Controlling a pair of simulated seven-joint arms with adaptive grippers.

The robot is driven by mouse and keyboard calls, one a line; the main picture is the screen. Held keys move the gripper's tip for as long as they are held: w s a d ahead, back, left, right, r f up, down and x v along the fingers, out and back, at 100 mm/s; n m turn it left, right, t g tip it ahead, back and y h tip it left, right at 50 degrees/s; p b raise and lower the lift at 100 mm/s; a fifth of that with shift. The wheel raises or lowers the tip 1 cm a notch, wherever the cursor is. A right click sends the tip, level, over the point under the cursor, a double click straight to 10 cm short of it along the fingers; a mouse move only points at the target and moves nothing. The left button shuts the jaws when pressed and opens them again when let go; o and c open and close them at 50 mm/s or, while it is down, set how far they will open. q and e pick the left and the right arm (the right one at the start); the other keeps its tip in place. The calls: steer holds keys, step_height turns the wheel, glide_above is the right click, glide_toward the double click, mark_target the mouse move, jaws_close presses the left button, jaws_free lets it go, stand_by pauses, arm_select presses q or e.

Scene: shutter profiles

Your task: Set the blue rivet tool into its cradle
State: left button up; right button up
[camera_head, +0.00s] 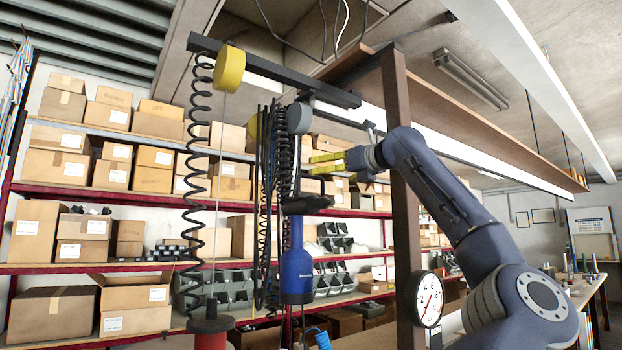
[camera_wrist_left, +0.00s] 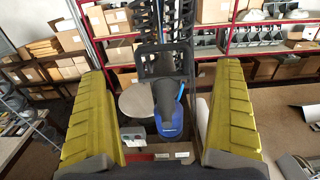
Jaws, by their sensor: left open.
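The blue rivet tool (camera_head: 297,268) hangs upright in the head view, with a blue lower body and a dark part above it. In the left wrist view its blue part (camera_wrist_left: 176,128) shows between and beyond the fingers. My left gripper (camera_head: 335,163) is open, with yellow fingers, above and slightly right of the tool in the head view. The left wrist view shows both its fingers (camera_wrist_left: 160,120) spread wide, with nothing clamped between them. I cannot make out the cradle for certain. My right gripper is not in view.
A brown post (camera_head: 400,190) with a round dial gauge (camera_head: 429,300) stands near my arm. A coiled cord (camera_head: 197,180) hangs left of the tool, above a red-bodied item (camera_head: 210,338). Overhead is a dark rail (camera_head: 270,68). Shelves with cardboard boxes (camera_head: 140,305) fill the background.

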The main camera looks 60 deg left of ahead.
mark_target(311, 177)
arm_select(q)
steer(key=a, duration=0.3)
steer(key=s+a, duration=0.1)
steer(key=a, duration=0.6)
steer(key=shift+s+a, duration=0.25)
steer(key=shift+s, duration=0.15)
